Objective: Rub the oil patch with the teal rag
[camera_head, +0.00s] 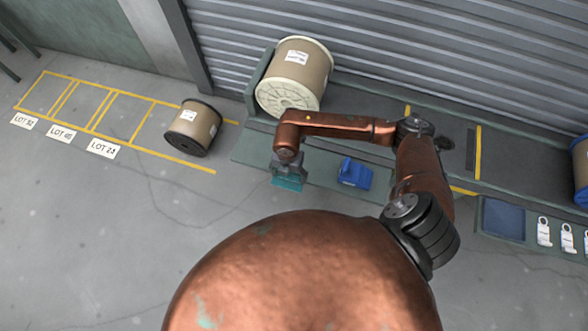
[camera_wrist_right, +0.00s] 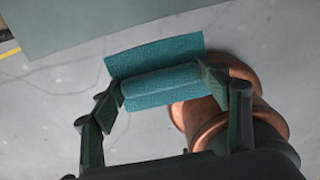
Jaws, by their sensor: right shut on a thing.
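The teal rag (camera_wrist_right: 160,83) is pinched between the fingers of my right gripper (camera_wrist_right: 168,88), with flaps spreading on both sides of the grip. In the head view the rag (camera_head: 287,183) hangs below my right gripper (camera_head: 287,172), near the front edge of the green-grey platform. I cannot tell whether it touches any surface. In the wrist view grey floor lies behind the rag. I cannot make out the oil patch in either view. My left gripper is not in view.
A blue object (camera_head: 355,174) sits on the platform (camera_head: 325,165) right of the rag. A large spool (camera_head: 297,80) stands behind, and a smaller dark-rimmed spool (camera_head: 194,128) stands on the floor at left. Lot labels (camera_head: 62,134) and yellow lines mark the left floor. Tags (camera_head: 544,232) lie at right.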

